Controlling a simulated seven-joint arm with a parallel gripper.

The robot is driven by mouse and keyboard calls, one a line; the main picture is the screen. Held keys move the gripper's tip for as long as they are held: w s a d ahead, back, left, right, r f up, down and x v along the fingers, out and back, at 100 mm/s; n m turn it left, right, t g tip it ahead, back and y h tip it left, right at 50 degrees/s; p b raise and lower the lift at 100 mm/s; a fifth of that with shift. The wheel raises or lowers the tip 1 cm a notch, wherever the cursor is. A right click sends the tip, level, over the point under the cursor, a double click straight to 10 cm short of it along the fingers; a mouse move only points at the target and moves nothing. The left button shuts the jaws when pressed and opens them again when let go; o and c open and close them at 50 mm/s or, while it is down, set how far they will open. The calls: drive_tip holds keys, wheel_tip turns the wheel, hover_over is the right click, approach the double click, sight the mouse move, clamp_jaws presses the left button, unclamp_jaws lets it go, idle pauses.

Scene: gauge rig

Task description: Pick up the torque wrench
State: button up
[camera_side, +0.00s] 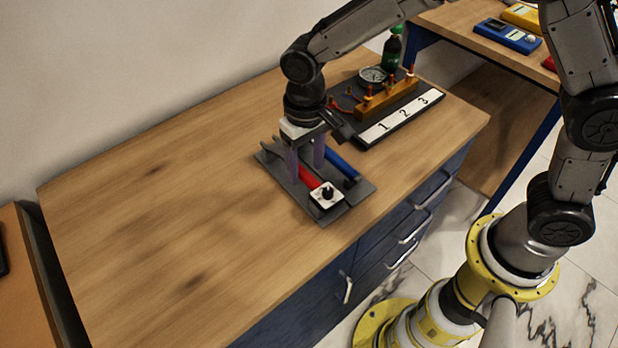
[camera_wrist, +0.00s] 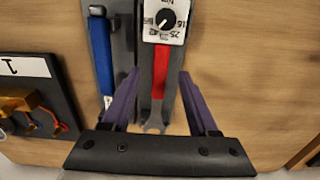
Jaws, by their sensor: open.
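The torque wrench has a red handle (camera_side: 309,178) and a white dial plate with a black knob (camera_side: 327,196). It lies on a dark tray (camera_side: 339,211) on the wooden bench. In the wrist view its red handle (camera_wrist: 160,72) runs upright in the picture between my two purple fingers, with the dial (camera_wrist: 164,20) above and a grey open jaw end below. My gripper (camera_side: 307,173) is open and low over the tray, one finger on each side of the handle; in the wrist view, my gripper (camera_wrist: 158,74) shows no clear contact with it.
A blue-handled wrench (camera_wrist: 102,55) lies close beside the red one on the tray; it also shows in the side view (camera_side: 343,167). Behind stands a gauge rig with a strip (camera_side: 398,118) numbered 1, 2, 3, and a green bottle (camera_side: 392,50). The bench's left half is clear.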

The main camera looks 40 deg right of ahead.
drive_tip(key=shift+f, duration=0.8)
drive_tip(key=shift+c, duration=0.3)
clamp_jaws()
drive_tip(key=shift+r, duration=0.1)
idle(0.4)
